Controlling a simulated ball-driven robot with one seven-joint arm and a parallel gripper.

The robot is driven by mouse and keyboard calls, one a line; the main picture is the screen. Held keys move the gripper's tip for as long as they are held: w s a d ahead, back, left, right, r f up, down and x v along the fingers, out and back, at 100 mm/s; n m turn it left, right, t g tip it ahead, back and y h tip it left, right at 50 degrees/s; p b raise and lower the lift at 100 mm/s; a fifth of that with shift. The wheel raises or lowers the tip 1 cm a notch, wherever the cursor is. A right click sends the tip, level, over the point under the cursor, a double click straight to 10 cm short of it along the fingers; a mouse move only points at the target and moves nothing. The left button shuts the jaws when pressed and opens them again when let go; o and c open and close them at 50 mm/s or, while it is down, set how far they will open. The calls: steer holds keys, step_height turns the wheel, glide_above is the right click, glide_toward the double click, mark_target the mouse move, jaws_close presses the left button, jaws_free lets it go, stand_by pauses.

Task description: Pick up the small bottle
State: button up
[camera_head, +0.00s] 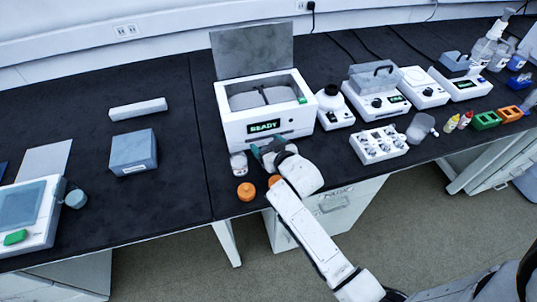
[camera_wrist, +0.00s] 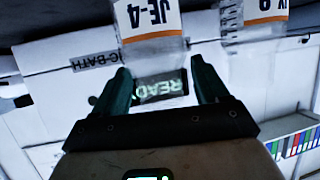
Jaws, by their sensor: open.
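A small clear bottle (camera_head: 238,165) stands on the dark bench in front of the white machine, left of my gripper (camera_head: 262,150). In the wrist view, which looks upside down, a clear bottle labelled JE-4 (camera_wrist: 150,20) with an orange stripe lies just beyond my fingertips. A second labelled bottle (camera_wrist: 256,12) is partly cut off at the top right. I cannot tell which of the two is the one seen in the head view. My gripper (camera_wrist: 160,64) is open, with nothing held between its dark green fingers.
The white machine (camera_head: 267,128) with a READY display stands close behind my gripper, its grey lid raised. Two orange caps (camera_head: 246,191) (camera_head: 275,180) lie near the bench's front edge. A grey-blue box (camera_head: 133,152) stands left. Several instruments stand right.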

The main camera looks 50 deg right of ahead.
steer(key=shift+w+d+f, duration=0.2)
steer(key=shift+w+f, duration=0.05)
steer(key=shift+w, duration=0.25)
steer(key=shift+c, duration=0.4)
steer(key=c, duration=1.1)
